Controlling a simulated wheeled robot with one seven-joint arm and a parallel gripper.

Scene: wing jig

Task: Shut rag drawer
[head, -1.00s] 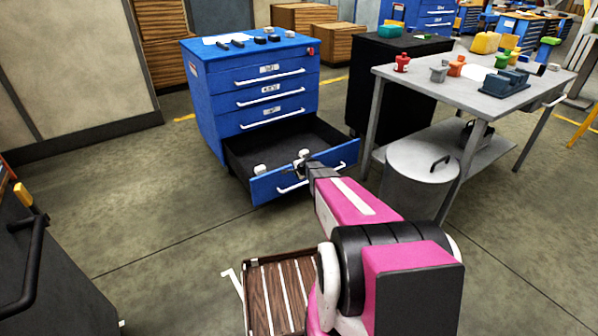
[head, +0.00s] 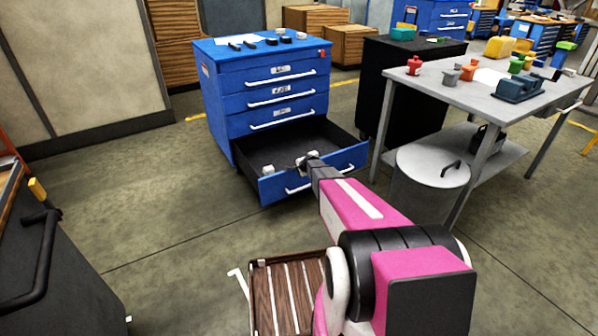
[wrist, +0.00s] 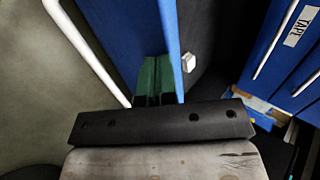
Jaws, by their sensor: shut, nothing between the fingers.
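The open bottom drawer (head: 345,168) of the blue cabinet (head: 218,105) sticks out well towards me, with a blue front, a white bar handle (head: 312,182) and a dark inside. The drawer front (wrist: 135,35) and its handle (wrist: 88,55) also show in the wrist view. My gripper (head: 308,165) is at the drawer front, near its top edge. Its green fingers (wrist: 158,82) are shut and empty, close against the blue panel; I cannot tell whether they touch it. A small white thing (wrist: 188,62) lies inside the drawer. The drawers above are shut.
A grey worktable (head: 440,95) with several small parts stands at the right, and a grey lidded bin (head: 425,180) stands right of the drawer. A black cabinet (head: 410,75) is behind. The floor left of the drawer is clear.

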